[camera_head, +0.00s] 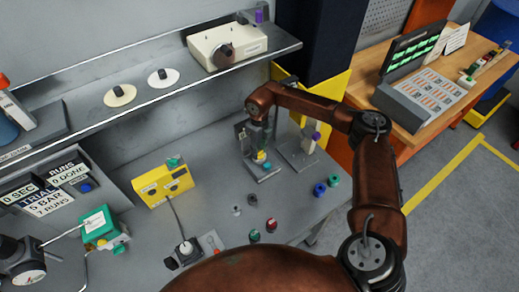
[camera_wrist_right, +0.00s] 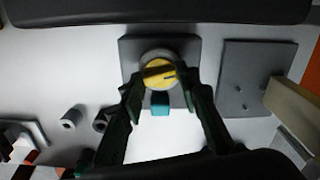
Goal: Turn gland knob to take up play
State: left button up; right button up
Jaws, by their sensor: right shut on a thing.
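The gland knob (camera_wrist_right: 158,72) is round and yellow with a raised bar and a dark mark. It sits on a grey square base plate (camera_wrist_right: 131,51) in the right wrist view, with a small teal part (camera_wrist_right: 160,103) beside it. In the head view the yellow knob (camera_head: 262,156) shows low under my right gripper (camera_head: 259,146), on a fixture on the grey bench. My right gripper's fingers (camera_wrist_right: 161,82) come in from both sides and are shut on the knob. The exact contact at the fingertips is hard to see. My left gripper is not in view.
A second fixture with a purple-topped part (camera_head: 314,135) stands close to the right. A yellow box (camera_head: 162,185) stands to the left. Blue and teal rings (camera_head: 320,189) and small red and green parts (camera_head: 271,225) lie in front. A shelf (camera_head: 180,95) runs behind.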

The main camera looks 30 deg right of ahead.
aim_at(259, 152)
jog(key=m, duration=0.4)
jog(key=shift+r+m+p, duration=0.1)
jog(key=shift+m+p, duration=0.2)
jog(key=shift+p, duration=0.1)
jog(key=shift+w, duration=0.1)
jog(key=o, duration=1.2)
jog(key=shift+c, duration=0.2)
jog(key=shift+r, duration=0.15)
notch_tip(259, 152, up, 12)
jog(key=shift+f, duration=0.2)
jog(key=shift+r, duration=0.1)
